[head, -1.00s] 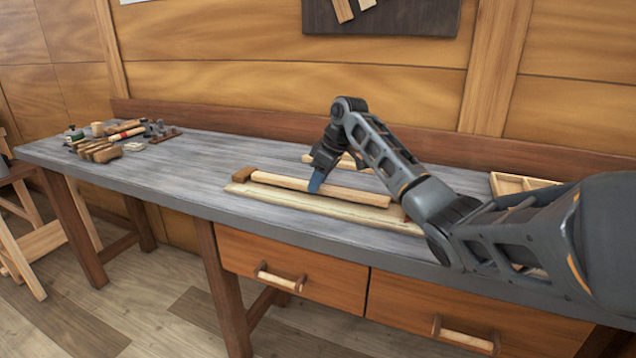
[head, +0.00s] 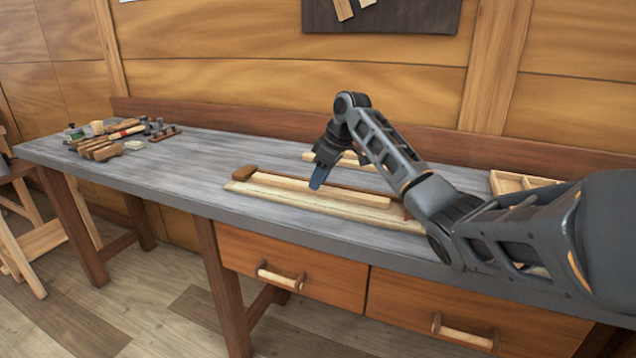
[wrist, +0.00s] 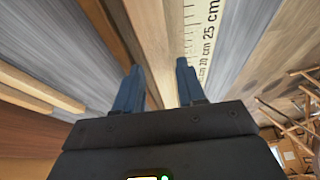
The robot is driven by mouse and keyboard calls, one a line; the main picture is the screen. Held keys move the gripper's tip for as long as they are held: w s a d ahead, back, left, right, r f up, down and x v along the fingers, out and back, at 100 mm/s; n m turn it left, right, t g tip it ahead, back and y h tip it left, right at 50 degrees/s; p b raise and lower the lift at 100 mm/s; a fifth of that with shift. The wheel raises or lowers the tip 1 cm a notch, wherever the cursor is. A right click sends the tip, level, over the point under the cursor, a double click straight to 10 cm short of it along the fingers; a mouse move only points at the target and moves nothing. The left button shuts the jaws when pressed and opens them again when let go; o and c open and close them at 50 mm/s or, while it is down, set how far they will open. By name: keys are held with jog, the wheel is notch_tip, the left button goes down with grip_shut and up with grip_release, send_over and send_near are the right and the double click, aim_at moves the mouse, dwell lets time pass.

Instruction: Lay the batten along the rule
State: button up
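The batten (head: 345,194) is a long pale wooden strip lying on the bench, roughly parallel to the rule. The rule (head: 300,202) is the pale board along its front side; its centimetre marks show in the wrist view (wrist: 204,35). The batten also shows in the wrist view (wrist: 153,45), beside the rule. My gripper (head: 317,185) is over the middle of the batten. In the wrist view my gripper (wrist: 158,85) has its blue fingers apart, with the batten seen between and beyond them. Any small gap between batten and rule is hard to judge.
A brown block (head: 244,173) sits at the batten's left end. Another pale strip (head: 340,160) lies behind. A wooden tray (head: 515,183) is at the right, and tools (head: 105,145) crowd the bench's left end. The bench (head: 205,165) between is clear.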

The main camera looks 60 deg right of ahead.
jog(key=v, duration=1)
jog(key=shift+r+b, duration=0.2)
jog(key=shift+b, duration=0.1)
jog(key=shift+s, duration=0.1)
